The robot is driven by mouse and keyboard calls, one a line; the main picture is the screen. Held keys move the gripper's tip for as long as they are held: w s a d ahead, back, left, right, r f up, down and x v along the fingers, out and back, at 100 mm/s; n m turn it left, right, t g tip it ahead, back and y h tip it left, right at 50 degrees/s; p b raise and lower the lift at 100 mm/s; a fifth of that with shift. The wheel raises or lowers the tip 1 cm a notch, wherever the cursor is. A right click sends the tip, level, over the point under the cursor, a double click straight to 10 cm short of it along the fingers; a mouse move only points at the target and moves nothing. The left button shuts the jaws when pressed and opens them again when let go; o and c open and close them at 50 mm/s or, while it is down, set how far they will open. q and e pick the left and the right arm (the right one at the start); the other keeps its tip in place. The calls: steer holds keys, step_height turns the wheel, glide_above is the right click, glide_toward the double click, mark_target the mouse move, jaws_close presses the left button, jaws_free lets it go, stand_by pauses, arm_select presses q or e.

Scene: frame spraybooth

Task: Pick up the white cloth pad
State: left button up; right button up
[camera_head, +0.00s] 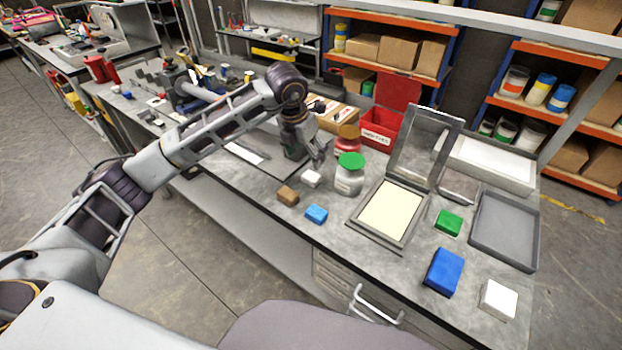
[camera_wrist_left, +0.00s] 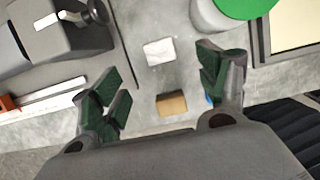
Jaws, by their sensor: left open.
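A small white pad (camera_head: 311,178) lies on the grey workbench, and it also shows in the left wrist view (camera_wrist_left: 159,51). My left gripper (camera_head: 317,158) is above the bench close to this pad. In the left wrist view my left gripper (camera_wrist_left: 160,82) is open and empty, and the pad lies beyond the gap between its fingers. A larger white block (camera_head: 498,299) lies near the bench's right front corner. I cannot tell for certain which of the two is the cloth pad. My right gripper is not in view.
A brown block (camera_head: 288,195) and a small blue block (camera_head: 316,214) lie in front of the small white pad. A green-lidded jar (camera_head: 349,176) stands to its right, before an open frame with a cream panel (camera_head: 390,210). A grey tray (camera_head: 536,240) is at far right.

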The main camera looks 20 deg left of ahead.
arm_select(q)
glide_above(311, 176)
steer(key=s, duration=0.1)
steer(key=f, duration=0.5)
steer(key=shift+a, duration=0.2)
steer(key=shift+f, duration=0.25)
steer(key=shift+s+p+x, duration=0.2)
steer(key=shift+p+x, duration=0.25)
steer(key=shift+x, duration=1.5)
steer(key=shift+w+f, duration=0.2)
steer(key=shift+f, duration=0.45)
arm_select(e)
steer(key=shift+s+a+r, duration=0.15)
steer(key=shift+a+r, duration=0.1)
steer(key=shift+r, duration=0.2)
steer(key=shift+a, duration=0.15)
arm_select(q)
steer(key=c, duration=0.9)
